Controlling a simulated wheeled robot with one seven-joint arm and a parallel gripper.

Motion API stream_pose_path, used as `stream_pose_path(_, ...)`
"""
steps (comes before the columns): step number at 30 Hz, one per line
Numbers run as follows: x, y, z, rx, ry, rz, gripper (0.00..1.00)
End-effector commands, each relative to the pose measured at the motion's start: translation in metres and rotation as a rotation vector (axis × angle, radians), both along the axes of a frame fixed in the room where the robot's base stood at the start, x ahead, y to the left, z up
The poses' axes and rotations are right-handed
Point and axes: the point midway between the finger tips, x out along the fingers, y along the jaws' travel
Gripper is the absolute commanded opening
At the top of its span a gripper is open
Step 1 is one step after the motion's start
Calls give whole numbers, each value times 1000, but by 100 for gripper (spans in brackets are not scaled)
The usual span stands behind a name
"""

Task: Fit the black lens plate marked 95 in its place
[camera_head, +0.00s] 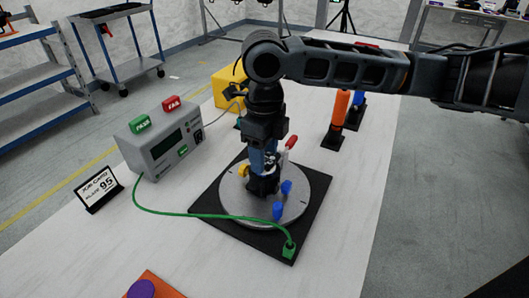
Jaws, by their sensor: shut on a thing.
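My gripper (263,174) points straight down over the grey round plate (232,201) on the black square base (305,218). It is shut on a dark piece (262,184) low over the middle of the round plate. The fingers and wrist hide most of that piece, and I cannot read a number on it or tell whether it touches what is below. Blue clamps (278,209) stand at the front right of the round plate, a yellow one (243,170) at the left, and a red-handled one (291,143) at the back right.
A grey tester box (163,145) with PASS and FAIL tags stands left; its green cable (165,213) runs to the base. A card (99,189) reads 95. Orange (339,108) and blue (357,100) cylinders and a yellow block (228,85) stand behind. The right tabletop is clear.

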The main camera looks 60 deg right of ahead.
Motion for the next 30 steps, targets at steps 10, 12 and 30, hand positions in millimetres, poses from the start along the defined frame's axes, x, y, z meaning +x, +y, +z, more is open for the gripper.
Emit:
stream_pose_path(10, 0, 0, -1, 0, 0, 0, 22)
stream_pose_path(12, 0, 0, -1, 0, 0, 0, 22)
stream_pose_path(30, 0, 0, -2, 0, 0, 0, 60)
